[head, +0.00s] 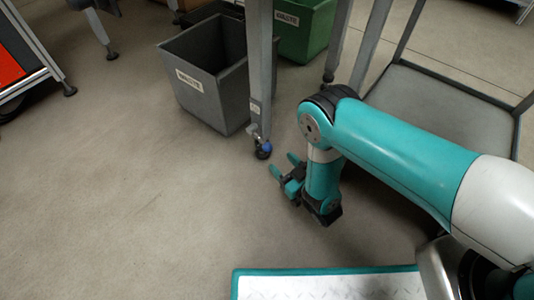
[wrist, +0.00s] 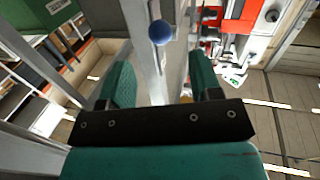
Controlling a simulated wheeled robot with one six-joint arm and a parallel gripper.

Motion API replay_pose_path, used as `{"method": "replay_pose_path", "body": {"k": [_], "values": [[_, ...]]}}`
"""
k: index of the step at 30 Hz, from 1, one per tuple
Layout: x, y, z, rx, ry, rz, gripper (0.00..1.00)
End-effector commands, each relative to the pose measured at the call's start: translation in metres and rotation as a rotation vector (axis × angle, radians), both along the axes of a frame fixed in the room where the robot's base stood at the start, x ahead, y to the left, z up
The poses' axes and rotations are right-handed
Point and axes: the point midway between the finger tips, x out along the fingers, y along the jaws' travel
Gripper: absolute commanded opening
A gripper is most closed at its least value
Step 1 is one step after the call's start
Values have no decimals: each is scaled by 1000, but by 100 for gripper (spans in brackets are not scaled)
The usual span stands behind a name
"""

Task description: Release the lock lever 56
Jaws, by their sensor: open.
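The lock lever shows as a blue ball knob (head: 267,147) low on a grey metal leg (head: 259,70), just above the leg's dark foot. A small label on the leg is too small to read. In the wrist view the blue knob (wrist: 160,32) is near the top middle, in front of the metal post. My gripper (head: 282,164) is open and empty, low over the floor, with its teal fingers pointing toward the foot of the leg. In the wrist view the knob lies beyond the two fingertips (wrist: 161,75), between their lines, with no contact visible.
A grey waste bin (head: 205,105) stands directly left of the leg. A green bin (head: 300,38) is behind it. A framed stand with a grey shelf (head: 430,105) is at right, behind my arm. The floor at left and front is clear.

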Motion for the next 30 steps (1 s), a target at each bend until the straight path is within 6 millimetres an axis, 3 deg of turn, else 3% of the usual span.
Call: {"method": "replay_pose_path", "body": {"k": [3, 10, 15, 24, 25, 30], "values": [[22, 17, -5, 2, -4, 0, 58], [54, 41, -4, 0, -2, 2, 58], [65, 49, -2, -1, -1, 1, 58], [67, 50, 0, -1, 1, 0, 58], [67, 50, 0, -1, 1, 0, 56], [67, 50, 0, -1, 1, 0, 17]]}}
